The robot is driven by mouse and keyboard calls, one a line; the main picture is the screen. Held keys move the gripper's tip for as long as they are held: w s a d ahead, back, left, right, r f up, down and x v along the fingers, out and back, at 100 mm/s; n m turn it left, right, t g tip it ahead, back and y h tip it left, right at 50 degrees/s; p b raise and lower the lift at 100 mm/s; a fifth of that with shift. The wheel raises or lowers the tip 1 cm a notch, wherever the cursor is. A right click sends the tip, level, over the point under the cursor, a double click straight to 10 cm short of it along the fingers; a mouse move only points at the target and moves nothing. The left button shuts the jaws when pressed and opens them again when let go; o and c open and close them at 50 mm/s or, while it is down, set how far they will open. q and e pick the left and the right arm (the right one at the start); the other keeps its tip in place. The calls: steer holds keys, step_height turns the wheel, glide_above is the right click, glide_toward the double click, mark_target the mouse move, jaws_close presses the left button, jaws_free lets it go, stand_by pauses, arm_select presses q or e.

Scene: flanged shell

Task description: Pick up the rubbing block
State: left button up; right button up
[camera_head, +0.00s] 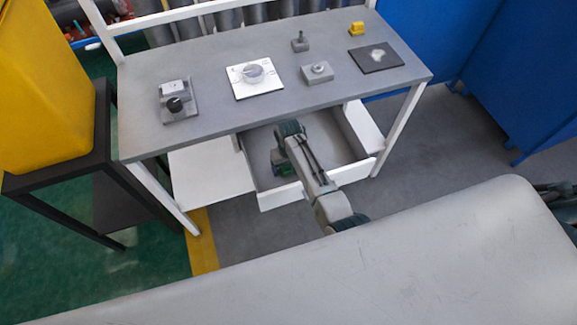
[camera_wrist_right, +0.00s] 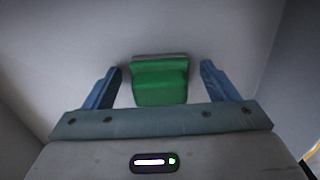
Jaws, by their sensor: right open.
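A green block with a grey strip along its far edge, which I take to be the rubbing block (camera_wrist_right: 160,85), lies in the open drawer (camera_head: 277,196) under the table. In the head view only a bit of green (camera_head: 284,170) shows beside my right arm. My right gripper (camera_wrist_right: 160,68) is open and reaches down into the drawer. Its two blue fingers stand on either side of the block, with a gap on each side. It is not holding the block. My left gripper is not in view.
The grey table (camera_head: 215,120) above carries a dial plate (camera_head: 254,78), a black-knobbed fixture (camera_head: 178,101), small grey blocks, a dark pad (camera_head: 376,58) and a yellow piece (camera_head: 357,28). The drawer walls and tabletop edge are close around my right arm.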

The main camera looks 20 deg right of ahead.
steer(key=c, duration=1.1)
steer(key=shift+r, duration=0.1)
step_height(320, 180, up, 10)
steer(key=shift+f+b, duration=0.1)
steer(key=shift+b, duration=0.9)
